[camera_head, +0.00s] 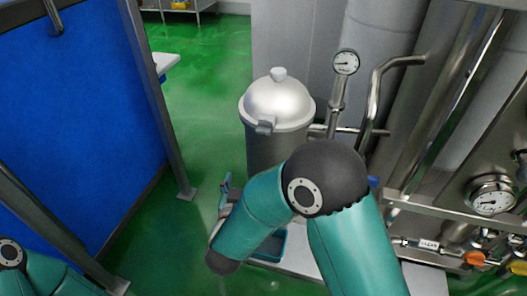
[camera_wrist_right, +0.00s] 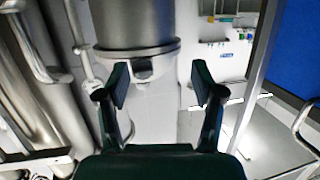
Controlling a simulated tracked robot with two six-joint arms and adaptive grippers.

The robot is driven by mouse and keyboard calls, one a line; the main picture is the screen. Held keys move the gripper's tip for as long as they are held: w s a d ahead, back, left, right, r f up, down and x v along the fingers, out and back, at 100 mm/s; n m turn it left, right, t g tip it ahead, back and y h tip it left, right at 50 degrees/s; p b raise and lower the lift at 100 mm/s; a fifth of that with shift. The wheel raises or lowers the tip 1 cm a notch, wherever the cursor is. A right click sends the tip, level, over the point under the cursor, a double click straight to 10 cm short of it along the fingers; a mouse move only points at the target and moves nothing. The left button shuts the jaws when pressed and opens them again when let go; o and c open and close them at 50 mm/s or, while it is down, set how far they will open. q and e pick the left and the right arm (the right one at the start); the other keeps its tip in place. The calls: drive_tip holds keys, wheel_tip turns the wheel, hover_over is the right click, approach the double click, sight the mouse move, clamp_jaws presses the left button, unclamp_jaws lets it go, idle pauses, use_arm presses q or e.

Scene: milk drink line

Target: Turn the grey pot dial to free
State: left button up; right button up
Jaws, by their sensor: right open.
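A grey metal pot (camera_head: 272,150) with a shiny domed lid (camera_head: 279,98) stands at the centre of the head view. A small grey fitting (camera_head: 266,126) sits at the front of its rim; I cannot tell for sure that it is the dial, and no marking on it is readable. In the right wrist view the pot (camera_wrist_right: 132,22) is at the top, with a grey fitting (camera_wrist_right: 143,70) below its rim. My right gripper (camera_wrist_right: 160,84) is open and empty, its fingers apart just below the rim. My right arm partly hides it in the head view. Only my left arm shows at bottom left.
A round gauge (camera_head: 346,62) on a pipe stands right of the pot. Steel pipes, another gauge (camera_head: 491,196) and orange-handled valves (camera_head: 474,258) crowd the right. A blue panel (camera_head: 75,110) in a metal frame fills the left. Green floor (camera_head: 213,90) lies clear between.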

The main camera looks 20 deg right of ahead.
wheel_tip(320, 180, up, 5)
drive_tip(key=s+m+h+b, duration=0.2)
drive_tip(key=s+h, duration=0.1)
drive_tip(key=h, duration=0.1)
use_arm(q)
wheel_tip(320, 180, down, 3)
drive_tip(key=shift+p, duration=0.3)
use_arm(e)
approach(263, 132)
drive_tip(key=shift+t, duration=0.4)
drive_tip(key=x, duration=0.9)
drive_tip(key=shift+w+d+f, duration=0.2)
drive_tip(key=shift+d+f, duration=0.05)
drive_tip(key=shift+f, duration=0.15)
